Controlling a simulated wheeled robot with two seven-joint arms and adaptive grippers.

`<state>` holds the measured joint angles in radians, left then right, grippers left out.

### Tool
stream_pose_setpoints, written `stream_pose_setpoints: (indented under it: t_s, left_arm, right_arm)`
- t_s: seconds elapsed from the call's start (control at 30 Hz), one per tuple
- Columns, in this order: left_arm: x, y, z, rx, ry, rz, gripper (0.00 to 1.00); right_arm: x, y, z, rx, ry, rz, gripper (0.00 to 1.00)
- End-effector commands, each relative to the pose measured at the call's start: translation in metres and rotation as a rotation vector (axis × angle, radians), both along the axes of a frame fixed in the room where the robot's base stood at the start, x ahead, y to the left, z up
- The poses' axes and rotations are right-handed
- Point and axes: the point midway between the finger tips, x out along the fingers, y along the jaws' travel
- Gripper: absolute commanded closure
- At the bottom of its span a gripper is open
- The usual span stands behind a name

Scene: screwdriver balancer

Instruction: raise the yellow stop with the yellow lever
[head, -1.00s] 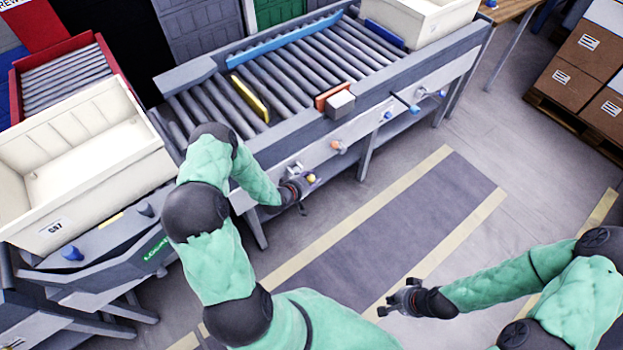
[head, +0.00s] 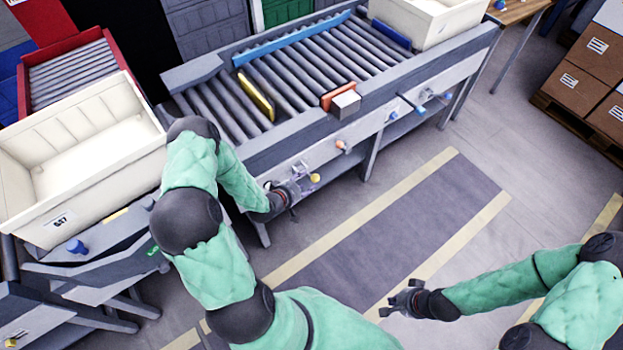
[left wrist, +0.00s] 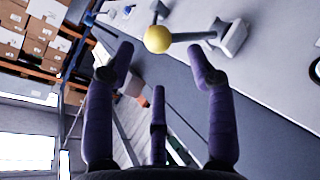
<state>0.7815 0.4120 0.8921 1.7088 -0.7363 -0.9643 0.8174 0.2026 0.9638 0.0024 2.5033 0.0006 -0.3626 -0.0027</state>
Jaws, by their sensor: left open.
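The yellow stop (head: 256,96) is a long yellow bar lying across the rollers near the left end of the conveyor. The yellow lever (head: 315,178) is a round knob on the conveyor's front side, low and left of the orange one. In the left wrist view the yellow lever's ball (left wrist: 158,39) sits on a grey rod, just beyond and between the fingertips, not clasped. My left gripper (head: 294,188) is open and empty, just left of the knob; its purple fingers (left wrist: 160,57) are spread. My right gripper (head: 396,299) hangs over the floor, open and empty.
An orange stop (head: 338,94) with a grey box (head: 346,104) stands right of the yellow stop. An orange knob (head: 341,146) and blue knobs (head: 421,110) line the front side. A white bin (head: 85,140) stands left. The floor in front is clear.

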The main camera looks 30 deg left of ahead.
Motion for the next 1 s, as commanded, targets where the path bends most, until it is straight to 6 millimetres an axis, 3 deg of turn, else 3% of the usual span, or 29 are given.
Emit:
stream_pose_setpoints:
  t_s: [0.1,0.3,1.0]
  left_arm:
    - [-0.019,0.003,0.011,0.001,0.0,0.003,0.44]
    - [-0.038,0.005,0.021,0.0,0.0,0.002,0.44]
    - [-0.041,0.004,0.024,0.002,0.001,-0.001,0.44]
  right_arm:
    - [0.0,0.0,0.0,0.0,0.0,0.0,1.0]
    - [0.0,0.0,0.0,0.0,0.0,0.0,1.0]
    - [0.0,0.0,0.0,0.0,0.0,0.0,1.0]
